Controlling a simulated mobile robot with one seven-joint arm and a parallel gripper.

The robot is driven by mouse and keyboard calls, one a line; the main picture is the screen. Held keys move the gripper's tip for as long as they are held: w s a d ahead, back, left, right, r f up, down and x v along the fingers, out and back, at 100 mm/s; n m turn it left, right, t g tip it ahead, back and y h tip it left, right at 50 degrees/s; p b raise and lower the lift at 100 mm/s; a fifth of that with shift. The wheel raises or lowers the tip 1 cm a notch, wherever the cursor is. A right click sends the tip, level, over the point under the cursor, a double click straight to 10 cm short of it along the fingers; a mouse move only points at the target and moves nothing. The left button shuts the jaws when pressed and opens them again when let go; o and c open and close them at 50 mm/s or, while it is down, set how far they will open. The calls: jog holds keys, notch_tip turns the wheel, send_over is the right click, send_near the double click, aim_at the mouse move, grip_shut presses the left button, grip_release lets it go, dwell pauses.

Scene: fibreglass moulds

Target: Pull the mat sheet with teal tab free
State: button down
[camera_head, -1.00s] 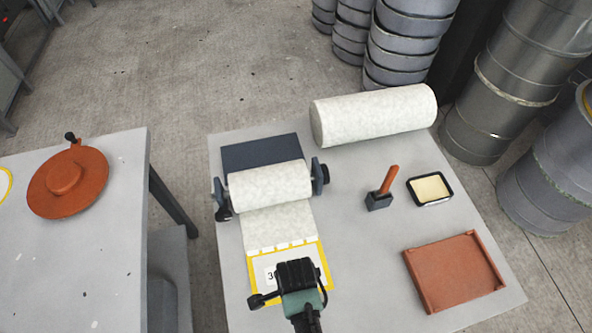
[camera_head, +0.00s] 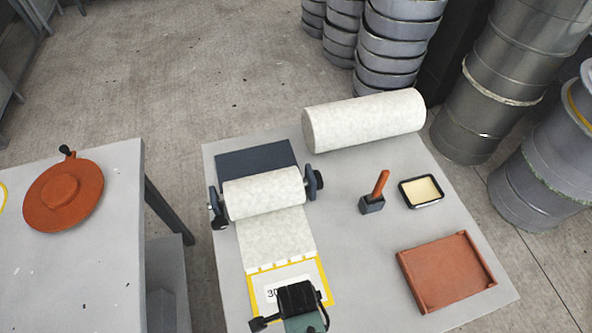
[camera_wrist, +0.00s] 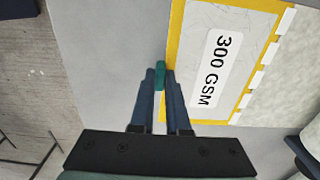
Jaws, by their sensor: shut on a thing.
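The mat sheet (camera_wrist: 182,52) is a white, yellow-bordered panel marked "300 GSM". Its teal tab (camera_wrist: 160,76) sticks out from its near edge. My gripper (camera_wrist: 160,80) is shut on the tab in the wrist view, with its fingers pointing at the sheet's edge. In the head view, my gripper (camera_head: 297,299) covers the near part of the sheet (camera_head: 256,286), and the tab is hidden there. A row of short white strips joins the sheet to the white mat (camera_head: 277,237), which runs up to the roll (camera_head: 263,194).
The roll sits on a dark holder (camera_head: 257,160) on the grey table (camera_head: 350,260). A large white roll (camera_head: 365,120) lies behind. A second table (camera_head: 90,270) is left.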

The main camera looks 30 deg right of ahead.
jog(key=shift+s+a+p, duration=0.45)
jog(key=shift+s+p, duration=0.3)
jog(key=shift+s, duration=0.75)
jog(key=shift+s+a+p, duration=0.4)
jog(key=shift+s+p, duration=0.35)
jog(key=shift+s, duration=0.75)
jog(key=shift+s+a+p, duration=0.45)
jog(key=shift+s+p, duration=0.3)
jog(key=shift+s, duration=0.75)
jog(key=shift+r+p, duration=2.6)
jog(key=shift+p, duration=0.1)
jog(key=shift+f, duration=0.1)
